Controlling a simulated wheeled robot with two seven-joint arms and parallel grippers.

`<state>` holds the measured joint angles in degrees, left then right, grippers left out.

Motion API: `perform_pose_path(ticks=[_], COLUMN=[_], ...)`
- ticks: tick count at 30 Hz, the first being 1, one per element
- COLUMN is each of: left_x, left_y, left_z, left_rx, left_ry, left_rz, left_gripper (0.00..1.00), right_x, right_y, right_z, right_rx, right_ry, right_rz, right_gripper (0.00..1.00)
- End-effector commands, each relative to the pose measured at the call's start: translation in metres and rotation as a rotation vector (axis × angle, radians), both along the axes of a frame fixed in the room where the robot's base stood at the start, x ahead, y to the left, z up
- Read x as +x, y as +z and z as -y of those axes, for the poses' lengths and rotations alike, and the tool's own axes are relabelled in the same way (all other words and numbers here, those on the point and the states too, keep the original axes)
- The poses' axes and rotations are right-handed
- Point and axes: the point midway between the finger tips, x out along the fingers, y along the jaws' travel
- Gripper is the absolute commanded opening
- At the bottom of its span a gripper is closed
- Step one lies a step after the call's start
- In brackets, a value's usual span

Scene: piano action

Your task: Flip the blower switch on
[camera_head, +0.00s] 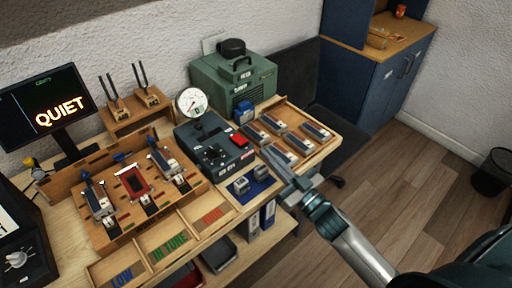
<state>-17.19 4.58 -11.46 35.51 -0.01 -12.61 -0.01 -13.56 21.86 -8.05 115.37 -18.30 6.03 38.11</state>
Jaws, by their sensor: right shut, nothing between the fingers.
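A dark grey control box (205,132) sits mid-table with a round white gauge (192,102) behind it, black knobs on top and a red switch-like part (239,141) at its right. Its labels are too small to read, and I cannot tell whether that part is the blower switch or how it is set. A green boxy machine (228,82) with a black round top stands behind it. My right gripper (272,156) is shut and empty, over the table's front right edge, to the lower right of the control box and apart from the red part. My left gripper is not in view.
A wooden tray (323,149) with several grey blocks lies close beside my right gripper. Two small grey blocks sit on a blue mat (262,186). A wooden fixture (138,228) and sorting bins (205,212) fill the left.

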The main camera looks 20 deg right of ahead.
Motion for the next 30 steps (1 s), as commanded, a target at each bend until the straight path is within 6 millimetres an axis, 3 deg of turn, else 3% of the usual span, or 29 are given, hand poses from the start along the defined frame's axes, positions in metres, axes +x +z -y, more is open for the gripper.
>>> perform_pose_path(ticks=[8, 22, 24, 30], left_x=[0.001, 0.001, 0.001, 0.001], left_y=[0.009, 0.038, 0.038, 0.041], left_z=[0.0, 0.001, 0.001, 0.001], left_rx=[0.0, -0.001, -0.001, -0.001], left_ry=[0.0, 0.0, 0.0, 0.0], left_rz=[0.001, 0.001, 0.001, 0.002], left_gripper=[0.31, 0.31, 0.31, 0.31], right_x=[0.019, 0.092, 0.09, 0.087], right_y=[0.007, 0.025, 0.01, -0.011], right_z=[-0.007, -0.033, -0.033, -0.032], right_rx=[0.0, 0.001, 0.003, 0.001], right_ry=[-0.001, -0.001, -0.002, -0.002], right_rz=[0.001, 0.001, -0.006, -0.002], right_gripper=[0.0, 0.0, 0.0, 0.0])
